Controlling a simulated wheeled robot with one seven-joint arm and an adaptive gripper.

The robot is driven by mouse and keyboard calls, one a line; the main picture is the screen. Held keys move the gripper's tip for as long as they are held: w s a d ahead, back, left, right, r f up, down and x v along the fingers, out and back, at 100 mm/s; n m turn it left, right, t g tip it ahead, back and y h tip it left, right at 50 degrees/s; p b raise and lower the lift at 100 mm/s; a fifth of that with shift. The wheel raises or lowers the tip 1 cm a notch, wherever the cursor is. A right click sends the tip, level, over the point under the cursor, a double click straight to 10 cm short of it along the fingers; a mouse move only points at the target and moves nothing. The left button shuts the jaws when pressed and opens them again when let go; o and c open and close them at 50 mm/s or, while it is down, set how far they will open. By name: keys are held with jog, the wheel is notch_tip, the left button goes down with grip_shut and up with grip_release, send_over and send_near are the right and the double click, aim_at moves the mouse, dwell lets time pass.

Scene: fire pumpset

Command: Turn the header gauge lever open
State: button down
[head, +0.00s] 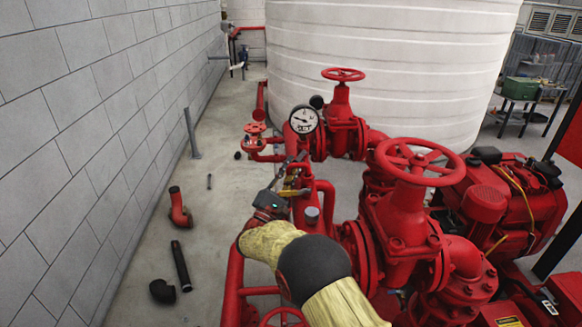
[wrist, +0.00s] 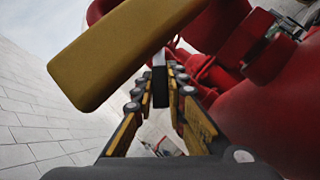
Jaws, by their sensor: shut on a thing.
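The header pressure gauge (head: 304,119), a round white dial, stands on the red pipework in the head view. My gripper (head: 297,162) reaches up to the fittings just below it. In the wrist view my gripper (wrist: 160,82) has its fingers closed together on a thin dark bar (wrist: 159,73), which appears to be the gauge lever. Its far end and pivot are hidden. A broad yellow handle (wrist: 130,50) crosses close to the camera, above and left of the fingers. Yellow also shows beside my gripper in the head view (head: 293,192); I cannot tell whether this is the same handle.
Red handwheels (head: 420,160) and thick pipes crowd the right side. A red engine (head: 500,205) stands farther right. A grey block wall (head: 85,125) runs along the left. Loose pipe pieces (head: 180,262) lie on the floor between. A white tank (head: 400,70) stands behind.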

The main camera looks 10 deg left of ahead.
jog(key=c, duration=1.8)
grip_release()
jog(key=shift+o, duration=0.2)
jog(key=shift+a, duration=0.1)
jog(key=v, duration=1.2)
jog(key=shift+c, duration=0.6)
